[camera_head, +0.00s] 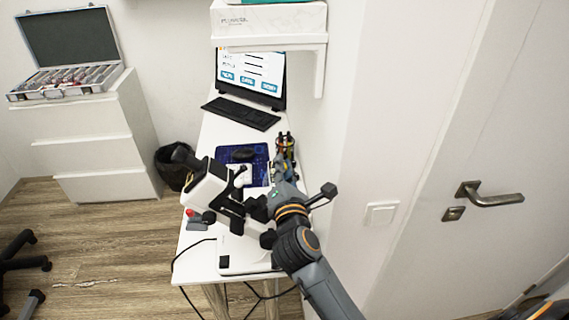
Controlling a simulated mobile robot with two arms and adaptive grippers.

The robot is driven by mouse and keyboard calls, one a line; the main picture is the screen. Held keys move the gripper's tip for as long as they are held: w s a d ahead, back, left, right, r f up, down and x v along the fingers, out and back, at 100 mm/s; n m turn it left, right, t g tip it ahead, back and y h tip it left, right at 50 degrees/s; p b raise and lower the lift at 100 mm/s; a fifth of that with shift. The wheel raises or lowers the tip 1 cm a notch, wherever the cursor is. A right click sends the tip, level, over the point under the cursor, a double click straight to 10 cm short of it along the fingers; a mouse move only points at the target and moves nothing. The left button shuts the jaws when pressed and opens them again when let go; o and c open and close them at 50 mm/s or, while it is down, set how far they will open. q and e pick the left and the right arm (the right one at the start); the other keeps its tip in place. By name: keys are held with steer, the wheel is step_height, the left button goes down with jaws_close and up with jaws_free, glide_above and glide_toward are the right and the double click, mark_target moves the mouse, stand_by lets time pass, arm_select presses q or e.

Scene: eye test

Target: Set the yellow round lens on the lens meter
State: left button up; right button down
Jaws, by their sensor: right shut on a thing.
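The lens meter (205,187) is a white device with a dark eyepiece, tilted up to the left on the white table. My right arm comes in from the lower right. My right gripper (236,206) is at the right side of the lens meter, close against it in the picture; I cannot tell whether they touch. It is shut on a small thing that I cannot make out. I do not see the yellow round lens clearly anywhere; the gripper and the lens meter may hide it. My left gripper is not in view.
A wall shelf (270,42) overhangs the table (195,262). An open case (72,85) lies on the drawers (95,140); a bin (173,166) stands nearby.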

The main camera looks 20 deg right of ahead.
mark_target(257, 205)
steer(key=shift+a+f+b, duration=0.4)
steer(key=shift+f+b, duration=0.25)
steer(key=shift+f, duration=0.1)
steer(key=shift+w+a+f+b, duration=0.2)
steer(key=shift+a+f+b, duration=0.25)
steer(key=shift+f+b, duration=0.15)
steer(key=a+f+b, duration=0.1)
steer(key=f+b, duration=0.1)
steer(key=w+a+f+b, duration=0.1)
steer(key=a+f+b, duration=0.1)
steer(key=shift+a+b, duration=0.1)
steer(key=shift+b, duration=0.3)
steer(key=shift+w+a+f+b, duration=0.1)
steer(key=shift+a+f+b, duration=0.5)
steer(key=shift+b, duration=0.1)
steer(key=shift+a+f+b, duration=0.15)
steer(key=shift+f+b, duration=0.25)
steer(key=shift+f, duration=0.05)
steer(key=shift+f, duration=0.15)
